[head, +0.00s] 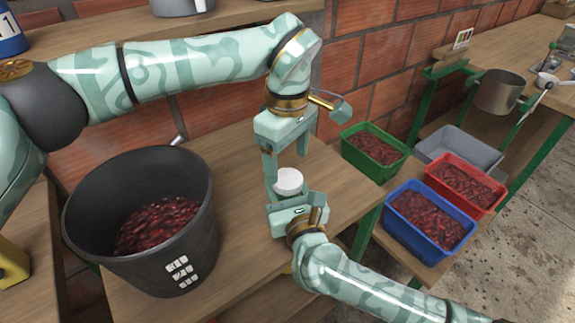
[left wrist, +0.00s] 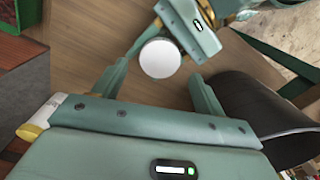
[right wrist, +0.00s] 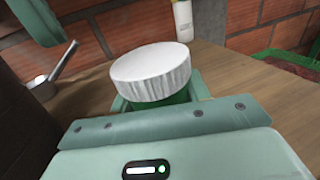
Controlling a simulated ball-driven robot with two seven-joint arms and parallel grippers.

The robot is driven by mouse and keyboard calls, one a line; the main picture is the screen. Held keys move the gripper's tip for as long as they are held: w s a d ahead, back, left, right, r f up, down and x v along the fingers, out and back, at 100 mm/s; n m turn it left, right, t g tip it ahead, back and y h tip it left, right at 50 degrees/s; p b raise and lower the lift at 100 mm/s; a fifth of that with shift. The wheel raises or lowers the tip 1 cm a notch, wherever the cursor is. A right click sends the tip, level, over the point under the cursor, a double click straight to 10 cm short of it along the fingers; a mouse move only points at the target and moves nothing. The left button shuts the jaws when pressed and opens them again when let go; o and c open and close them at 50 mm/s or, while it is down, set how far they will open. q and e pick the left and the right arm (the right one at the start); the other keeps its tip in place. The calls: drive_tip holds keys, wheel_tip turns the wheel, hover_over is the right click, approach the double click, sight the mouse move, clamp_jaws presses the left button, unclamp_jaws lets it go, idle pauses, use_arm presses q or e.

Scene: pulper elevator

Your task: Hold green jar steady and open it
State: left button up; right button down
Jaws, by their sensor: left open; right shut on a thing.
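The green jar has a ribbed white lid (head: 289,181). In the right wrist view the lid (right wrist: 152,65) sits on the jar, and a strip of the green body (right wrist: 160,103) shows below it. My right gripper (head: 291,203) is shut around the jar's body, low above the table; its fingers hide most of the body. My left gripper (head: 286,160) points down over the jar, open. In the left wrist view the round lid (left wrist: 159,58) appears between and beyond its two fingertips; I cannot tell whether they touch it.
A black bucket (head: 90,215) of red pods stands left on the wooden table. Green (head: 347,158), blue (head: 395,222) and red (head: 432,182) crates of pods and a grey crate (head: 424,148) stand right. A brick wall backs the table.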

sight(287, 178)
use_arm(q)
wheel_tip(287, 178, up, 3)
drive_tip(key=m, duration=0.2)
drive_tip(key=shift+m, duration=0.4)
drive_tip(key=shift+r+m, duration=0.15)
drive_tip(key=shift+m, duration=0.15)
wheel_tip(287, 178, down, 8)
drive_tip(key=shift+r, duration=0.15)
drive_tip(key=c, duration=1)
drive_tip(key=n, duration=0.3)
drive_tip(key=o, duration=1.1)
drive_tip(key=shift+c, duration=0.2)
drive_tip(key=shift+r, duration=0.1)
